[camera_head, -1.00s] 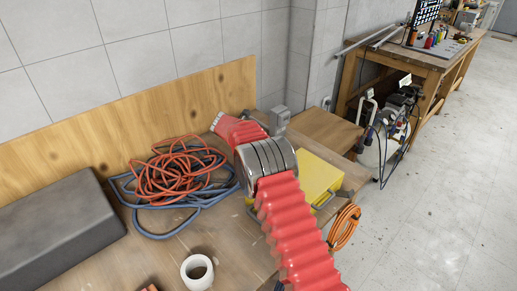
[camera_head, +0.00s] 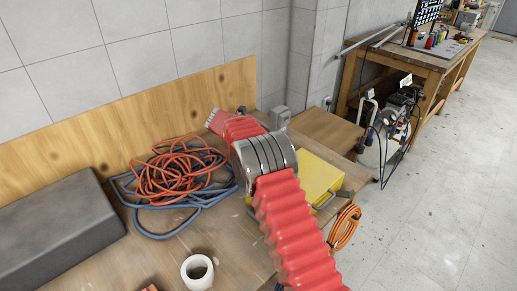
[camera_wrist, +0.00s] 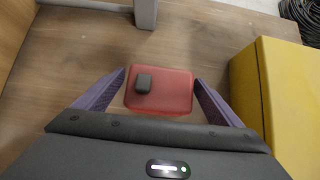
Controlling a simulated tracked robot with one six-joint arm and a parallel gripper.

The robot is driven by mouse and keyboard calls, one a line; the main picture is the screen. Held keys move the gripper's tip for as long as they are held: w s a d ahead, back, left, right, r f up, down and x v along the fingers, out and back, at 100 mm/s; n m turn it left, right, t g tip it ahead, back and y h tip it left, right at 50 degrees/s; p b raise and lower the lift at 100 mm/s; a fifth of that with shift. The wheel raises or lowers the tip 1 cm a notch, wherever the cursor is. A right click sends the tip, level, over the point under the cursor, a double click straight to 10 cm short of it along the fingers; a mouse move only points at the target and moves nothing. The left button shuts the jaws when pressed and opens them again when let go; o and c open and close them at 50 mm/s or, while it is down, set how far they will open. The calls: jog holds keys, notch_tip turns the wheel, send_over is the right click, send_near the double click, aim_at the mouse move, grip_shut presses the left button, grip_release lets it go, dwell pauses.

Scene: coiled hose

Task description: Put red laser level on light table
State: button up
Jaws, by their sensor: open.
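The red laser level (camera_wrist: 170,98), a small red block with a dark grey piece on its face, lies on the wooden bench in the wrist view. My gripper (camera_wrist: 160,76) is open, with one purple finger on each side of the level. Whether either finger touches it I cannot tell. In the head view my red-sleeved arm hides the level and my fingertips. A lower brown wooden table (camera_head: 322,128) stands beyond the bench, and a wooden workbench (camera_head: 440,62) stands farther back at the right. I cannot tell which is the light table.
A yellow case (camera_wrist: 290,95) stands close right of my gripper; it also shows in the head view (camera_head: 318,172). Orange and blue hoses (camera_head: 175,175) lie coiled on the bench. A dark grey box (camera_head: 60,225) and a white roll (camera_head: 198,272) are nearer. Floor at right is clear.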

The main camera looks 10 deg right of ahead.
jog(key=v, duration=0.9)
dwell(0.4)
